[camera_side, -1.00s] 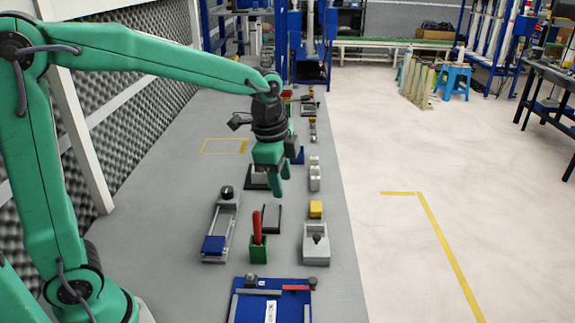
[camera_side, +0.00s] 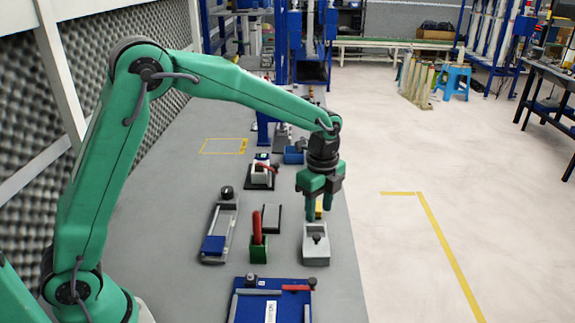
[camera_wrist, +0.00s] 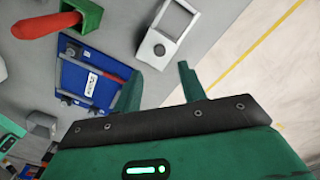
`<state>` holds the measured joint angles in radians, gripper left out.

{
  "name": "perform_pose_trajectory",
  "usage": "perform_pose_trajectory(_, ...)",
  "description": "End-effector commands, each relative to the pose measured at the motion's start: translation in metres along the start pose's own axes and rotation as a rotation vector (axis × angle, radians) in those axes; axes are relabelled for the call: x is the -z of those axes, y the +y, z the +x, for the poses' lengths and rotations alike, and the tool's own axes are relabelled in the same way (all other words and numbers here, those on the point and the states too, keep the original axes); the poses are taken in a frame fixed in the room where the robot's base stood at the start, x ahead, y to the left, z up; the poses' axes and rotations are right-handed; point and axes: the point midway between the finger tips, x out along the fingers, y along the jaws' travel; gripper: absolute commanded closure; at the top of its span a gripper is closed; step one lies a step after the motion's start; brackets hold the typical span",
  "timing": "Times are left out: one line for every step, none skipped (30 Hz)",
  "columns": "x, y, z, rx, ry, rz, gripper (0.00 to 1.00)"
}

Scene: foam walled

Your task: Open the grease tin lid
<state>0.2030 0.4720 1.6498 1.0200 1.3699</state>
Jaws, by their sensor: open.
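The likely grease tin is a light grey box (camera_side: 316,257) with a small dark knob (camera_side: 317,238) on top, near the right edge of the grey bench. It also shows in the wrist view as a pale grey box (camera_wrist: 181,22), knob towards my gripper. Contact with the tin is not visible.
A green holder (camera_side: 258,250) with a red handle (camera_side: 257,226) stands left of the tin. A blue board (camera_side: 268,313) lies in front. A yellow block (camera_side: 319,207) is behind, partly hidden by my gripper. A grey slide fixture (camera_side: 222,225) lies farther left.

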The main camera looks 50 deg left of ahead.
Motion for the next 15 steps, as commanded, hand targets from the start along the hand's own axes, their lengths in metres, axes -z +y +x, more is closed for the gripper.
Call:
perform_pose_trajectory(0.000,0.000,0.002,-0.002,0.000,-0.001,0.59)
perform_pose_trajectory(0.000,0.000,0.004,-0.002,0.000,-0.001,0.59)
perform_pose_trajectory(0.000,0.000,0.006,-0.002,0.000,-0.001,0.59)
perform_pose_trajectory(0.000,0.000,0.008,-0.001,0.000,-0.001,0.59)
perform_pose_trajectory(0.000,0.000,0.010,-0.001,0.000,-0.001,0.59)
perform_pose_trajectory(0.000,0.000,0.014,-0.002,0.000,-0.001,0.59)
perform_pose_trajectory(0.000,0.001,0.017,-0.002,0.000,-0.001,0.59)
perform_pose_trajectory(0.000,0.001,0.020,-0.002,0.000,-0.001,0.59)
perform_pose_trajectory(0.000,0.001,0.025,-0.002,-0.001,-0.002,0.59)
perform_pose_trajectory(0.000,0.001,0.028,-0.003,-0.001,-0.002,0.59)
perform_pose_trajectory(0.000,0.001,0.032,-0.004,-0.001,-0.002,0.59)
perform_pose_trajectory(0.000,0.001,0.037,-0.003,-0.001,-0.002,0.59)
perform_pose_trajectory(0.000,0.001,0.041,-0.003,-0.001,-0.002,0.59)
perform_pose_trajectory(0.000,0.001,0.045,-0.004,-0.001,-0.002,0.59)
perform_pose_trajectory(0.000,0.001,0.050,-0.003,-0.001,-0.002,0.59)
